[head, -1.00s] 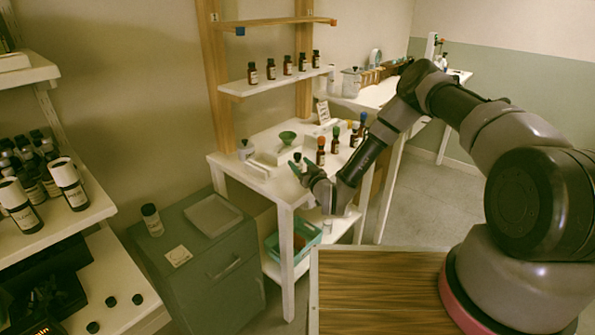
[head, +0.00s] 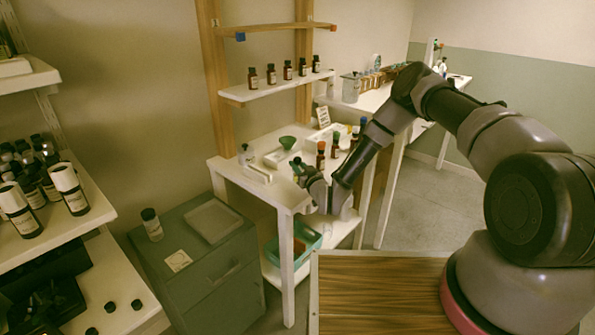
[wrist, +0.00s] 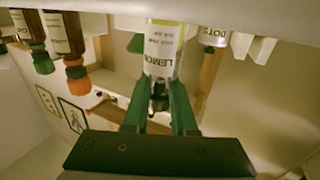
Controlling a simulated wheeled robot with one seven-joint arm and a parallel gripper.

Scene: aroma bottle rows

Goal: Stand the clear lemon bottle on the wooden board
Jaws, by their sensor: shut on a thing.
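The clear lemon bottle (wrist: 163,52) has a white label reading LEMON, pale yellow contents and a dark cap. In the wrist view it appears upside down, between the green fingers of my gripper (wrist: 160,108). My gripper is shut on it near the cap end. Its base is close to the white surface at the picture's top; I cannot tell whether they touch. In the head view my gripper (head: 298,166) is at the front of the white table (head: 238,177), and the bottle is hard to make out there. I cannot make out the wooden board for certain.
Brown bottles with orange (wrist: 74,62) and green caps (wrist: 42,62) stand close beside my gripper. A small clear bottle (head: 246,155), a white block (head: 257,173) and a green bowl (head: 288,142) are farther left and back. A shelf (head: 275,88) of brown bottles is above.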

